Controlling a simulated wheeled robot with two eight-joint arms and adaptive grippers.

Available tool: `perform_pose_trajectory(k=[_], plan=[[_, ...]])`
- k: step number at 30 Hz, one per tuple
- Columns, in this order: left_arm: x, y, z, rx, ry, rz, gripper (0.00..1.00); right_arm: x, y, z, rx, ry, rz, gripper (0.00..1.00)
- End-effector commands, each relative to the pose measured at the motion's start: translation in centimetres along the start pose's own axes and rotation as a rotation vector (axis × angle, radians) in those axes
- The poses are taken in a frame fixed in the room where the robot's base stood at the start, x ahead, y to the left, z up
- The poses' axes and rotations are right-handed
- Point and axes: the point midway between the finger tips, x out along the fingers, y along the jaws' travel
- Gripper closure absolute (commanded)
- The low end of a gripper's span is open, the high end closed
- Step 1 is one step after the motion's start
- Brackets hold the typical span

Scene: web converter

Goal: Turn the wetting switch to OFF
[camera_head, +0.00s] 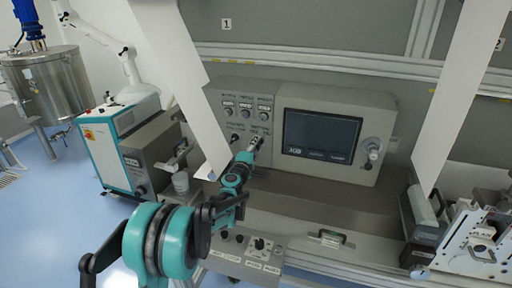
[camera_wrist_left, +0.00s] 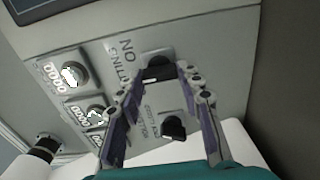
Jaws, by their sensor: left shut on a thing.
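The wetting switch (camera_wrist_left: 158,60) is a black knob on the grey control panel (camera_wrist_left: 215,50), with lettering beside it that reads in part "TING" and "ON". My left gripper (camera_wrist_left: 164,78) has its two fingers on either side of this knob, shut on it. In the head view my left gripper (camera_head: 254,146) reaches the lower right of the panel's switch block, and its fingers hide most of the knob. A second black knob (camera_wrist_left: 173,128) sits beside it in the wrist view, outside the fingertips. My right gripper is not in view.
A dark screen (camera_head: 320,135) is right of the switches, with a round knob (camera_head: 371,145) at the cabinet's right side. A row of buttons (camera_head: 246,104) sits above. White panels (camera_head: 178,70) hang in front on both sides. A lower switch box (camera_head: 245,255) is below.

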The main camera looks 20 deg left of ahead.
Motion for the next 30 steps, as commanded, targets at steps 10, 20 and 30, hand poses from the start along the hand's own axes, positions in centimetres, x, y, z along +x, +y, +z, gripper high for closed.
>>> perform_pose_trajectory(k=[10,20,30], plan=[[-0.02,-0.13,0.04,-0.3,0.0,0.0,0.93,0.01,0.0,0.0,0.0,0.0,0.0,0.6],[-0.02,-0.18,0.06,-0.477,-0.001,0.0,0.93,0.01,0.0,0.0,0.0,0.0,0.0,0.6],[-0.03,-0.19,0.07,-0.533,-0.001,0.0,0.93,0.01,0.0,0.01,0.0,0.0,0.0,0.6]])
